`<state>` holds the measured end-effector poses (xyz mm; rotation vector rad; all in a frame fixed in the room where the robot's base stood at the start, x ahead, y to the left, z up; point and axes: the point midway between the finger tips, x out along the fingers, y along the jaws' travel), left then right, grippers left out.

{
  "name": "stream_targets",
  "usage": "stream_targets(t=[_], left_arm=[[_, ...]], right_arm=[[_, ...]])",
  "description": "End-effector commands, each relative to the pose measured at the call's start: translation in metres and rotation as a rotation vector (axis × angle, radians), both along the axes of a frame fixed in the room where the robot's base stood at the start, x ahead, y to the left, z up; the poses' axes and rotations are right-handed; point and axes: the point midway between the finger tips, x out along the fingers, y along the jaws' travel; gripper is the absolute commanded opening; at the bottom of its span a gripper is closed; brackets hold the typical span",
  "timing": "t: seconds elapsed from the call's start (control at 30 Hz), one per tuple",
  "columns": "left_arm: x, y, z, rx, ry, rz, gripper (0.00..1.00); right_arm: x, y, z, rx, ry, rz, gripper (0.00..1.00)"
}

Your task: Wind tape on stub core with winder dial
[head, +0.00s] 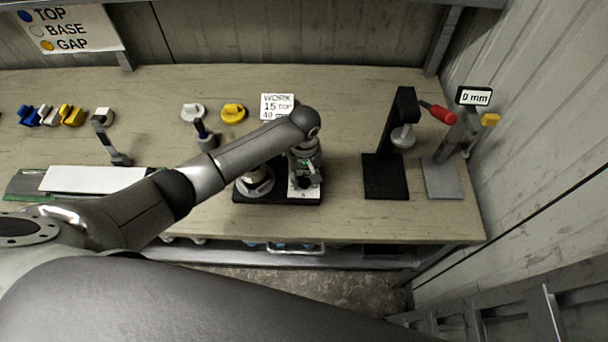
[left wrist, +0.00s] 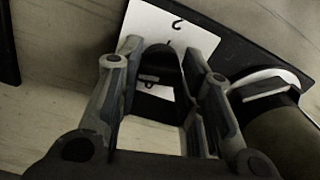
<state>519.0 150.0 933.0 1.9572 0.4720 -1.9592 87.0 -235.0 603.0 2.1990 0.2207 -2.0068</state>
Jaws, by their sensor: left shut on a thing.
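The winder (head: 280,199) is a low black base on the bench, also seen in the wrist view (left wrist: 235,50). A round core with a pale rim (head: 256,184) sits on its left part and shows at the right of the wrist view (left wrist: 272,125). The white dial plate (head: 303,194) with dark marks lies on its right part; it is partly hidden in the wrist view (left wrist: 150,22). My left gripper (head: 305,180) reaches down over the dial, its fingers (left wrist: 170,85) shut on the black dial knob (left wrist: 158,65). My right gripper is out of view.
A black press with a red handle (head: 443,114) and a grey gauge stand reading 0 mm (head: 474,96) stand to the right. A work card (head: 277,105) stands behind the winder.

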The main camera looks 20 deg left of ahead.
Motion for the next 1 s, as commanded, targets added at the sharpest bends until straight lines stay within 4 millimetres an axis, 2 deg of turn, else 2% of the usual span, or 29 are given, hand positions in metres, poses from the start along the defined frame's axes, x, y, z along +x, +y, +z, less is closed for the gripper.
stream_targets(t=[1.0], left_arm=[[0.0007, 0.0002, 0.0008, 0.0, -0.002, -0.965, 0.1]], right_arm=[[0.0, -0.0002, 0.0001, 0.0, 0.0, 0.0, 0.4]])
